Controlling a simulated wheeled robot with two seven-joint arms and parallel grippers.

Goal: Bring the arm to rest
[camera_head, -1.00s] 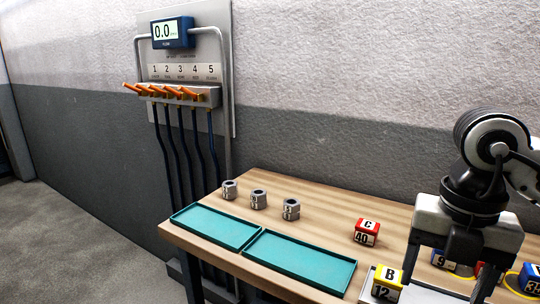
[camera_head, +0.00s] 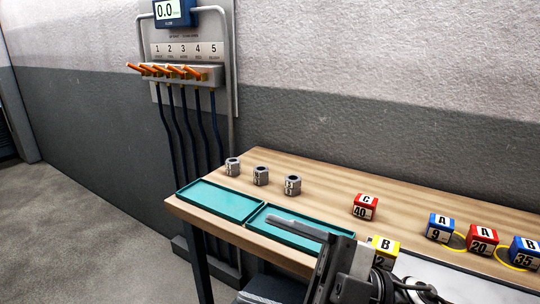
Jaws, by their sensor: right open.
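My right gripper (camera_head: 256,258) is in the lower middle of the head view, in front of the table's front edge. Its dark fingers point left and are spread apart, with nothing between them. The upper finger crosses in front of the right teal tray (camera_head: 335,262), and the wrist partly covers the yellow block B (camera_head: 385,246). I cannot tell whether the gripper touches the tray. My left gripper is not in view.
The wooden table (camera_head: 330,170) bears three grey nuts (camera_head: 261,176), a left teal tray (camera_head: 222,200), red block C (camera_head: 365,207), and blue and red blocks (camera_head: 482,240) at the right. A lever panel (camera_head: 183,75) stands on the wall. Floor at left is clear.

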